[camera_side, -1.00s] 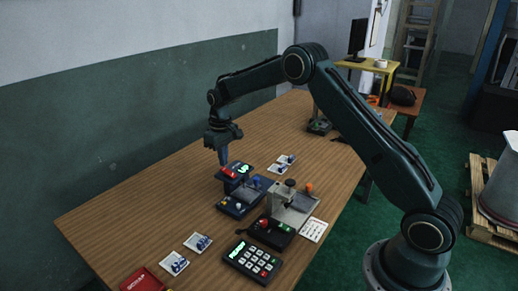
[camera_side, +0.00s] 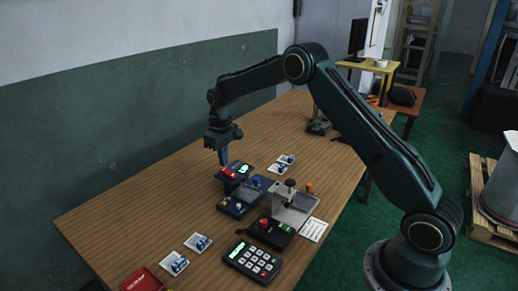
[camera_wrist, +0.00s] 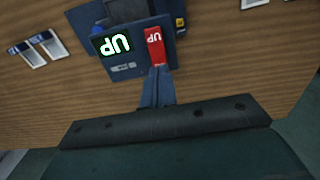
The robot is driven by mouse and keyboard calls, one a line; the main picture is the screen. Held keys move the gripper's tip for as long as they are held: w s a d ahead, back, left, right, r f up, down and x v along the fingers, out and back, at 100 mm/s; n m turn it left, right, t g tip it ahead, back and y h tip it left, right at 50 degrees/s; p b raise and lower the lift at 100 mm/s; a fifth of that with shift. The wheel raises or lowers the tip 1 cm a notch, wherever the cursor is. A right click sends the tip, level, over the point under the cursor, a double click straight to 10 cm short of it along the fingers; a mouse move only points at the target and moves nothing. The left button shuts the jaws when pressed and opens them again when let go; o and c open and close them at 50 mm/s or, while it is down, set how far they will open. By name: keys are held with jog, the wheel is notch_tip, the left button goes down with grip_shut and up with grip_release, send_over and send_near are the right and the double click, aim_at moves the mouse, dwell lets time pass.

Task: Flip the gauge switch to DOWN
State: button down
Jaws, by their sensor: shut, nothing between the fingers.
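The gauge is a dark blue box whose green display (camera_wrist: 115,41) reads UP, seen upside down in the wrist view. Its red switch (camera_wrist: 155,47) stands beside the display and bears the label UP. In the side view the red switch (camera_side: 229,173) is on the near left part of the box, with the lit display (camera_side: 245,169) to its right. My gripper (camera_wrist: 157,72) is shut and empty, its fingertips at the end of the red switch. I cannot tell whether they touch it. In the side view my gripper (camera_side: 223,161) points down just above the switch.
A blue device (camera_side: 238,207) with small knobs stands right in front of the gauge. A grey press-like device (camera_side: 292,207) is to its right, and a keypad (camera_side: 252,262) nearer. White cards with blue switches (camera_side: 198,243) lie around. The table's left side is clear.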

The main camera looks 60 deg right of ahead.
aim_at(224, 169)
jog(key=shift+f, duration=1.1)
dwell(1.1)
jog(key=shift+r, duration=3.55)
jog(key=shift+r, duration=0.1)
